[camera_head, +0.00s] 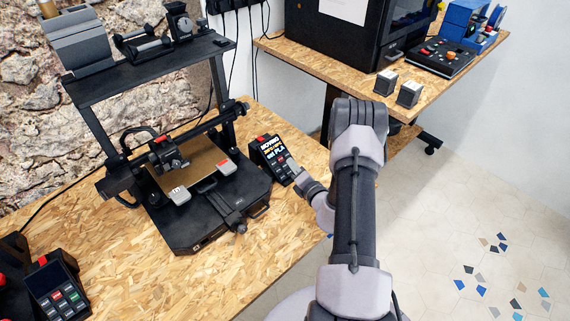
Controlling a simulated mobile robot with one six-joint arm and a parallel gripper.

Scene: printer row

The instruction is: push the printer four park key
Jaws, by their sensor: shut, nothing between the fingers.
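A black control box (271,158) with a lit screen stands on the wooden bench, right of the open-frame printer (206,213). Its screen shows white and yellow text that seems to read "MOVING" and ends in "PLA". Small keys sit below the screen; their labels are too small to read, so I cannot tell which is the park key. My gripper (294,167) is shut and empty at the right side of this box's key area. It hides part of the lower right keys. I cannot tell whether its tip touches a key.
A second control box (57,290) with coloured keys stands at the lower left. Tiled floor (480,200) lies open at right.

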